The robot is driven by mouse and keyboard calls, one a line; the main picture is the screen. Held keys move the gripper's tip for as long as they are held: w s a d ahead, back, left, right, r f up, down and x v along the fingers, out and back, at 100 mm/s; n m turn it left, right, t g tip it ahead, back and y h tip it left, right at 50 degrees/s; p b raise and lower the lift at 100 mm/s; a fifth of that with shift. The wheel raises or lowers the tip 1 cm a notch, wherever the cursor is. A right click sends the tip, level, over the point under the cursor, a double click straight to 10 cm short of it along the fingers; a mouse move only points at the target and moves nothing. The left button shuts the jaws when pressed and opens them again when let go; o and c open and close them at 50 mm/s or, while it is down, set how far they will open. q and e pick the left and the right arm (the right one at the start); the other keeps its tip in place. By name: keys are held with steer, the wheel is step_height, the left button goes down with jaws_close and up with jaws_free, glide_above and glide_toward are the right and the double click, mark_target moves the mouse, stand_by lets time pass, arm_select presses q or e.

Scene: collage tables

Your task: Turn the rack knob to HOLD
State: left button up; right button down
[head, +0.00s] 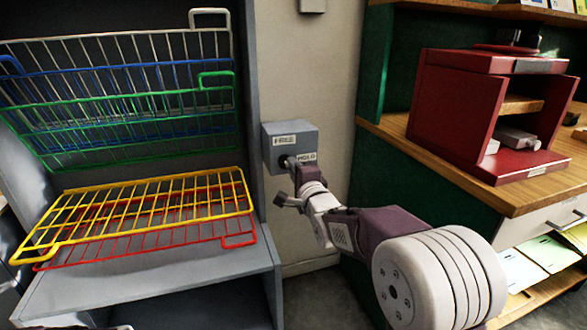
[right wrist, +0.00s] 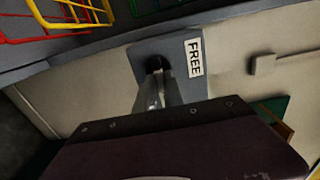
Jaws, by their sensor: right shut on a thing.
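A grey box (head: 304,133) is fixed beside the rack and carries a FREE label (head: 285,140) at its top and a HOLD label (head: 306,157) at its lower right. My right gripper (head: 290,164) reaches up to the box's front and is shut on the dark knob (right wrist: 154,64), which it mostly hides. In the right wrist view the FREE label (right wrist: 194,58) is to the right of the knob. The knob's exact pointing direction cannot be told. My left gripper is not in view.
The grey rack (head: 150,285) left of the box holds several coloured wire shelves, among them a yellow one (head: 150,205) and a red one (head: 238,240). A wooden counter (head: 530,200) with a red stand (head: 455,110) is at the right.

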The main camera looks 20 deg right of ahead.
steer(key=shift+f, duration=0.1)
steer(key=c, duration=1.4)
jaws_free()
steer(key=shift+c, duration=0.2)
steer(key=s+p, duration=0.1)
steer(key=s, duration=0.8)
steer(key=shift+d+p, duration=0.15)
steer(key=shift+p, duration=0.25)
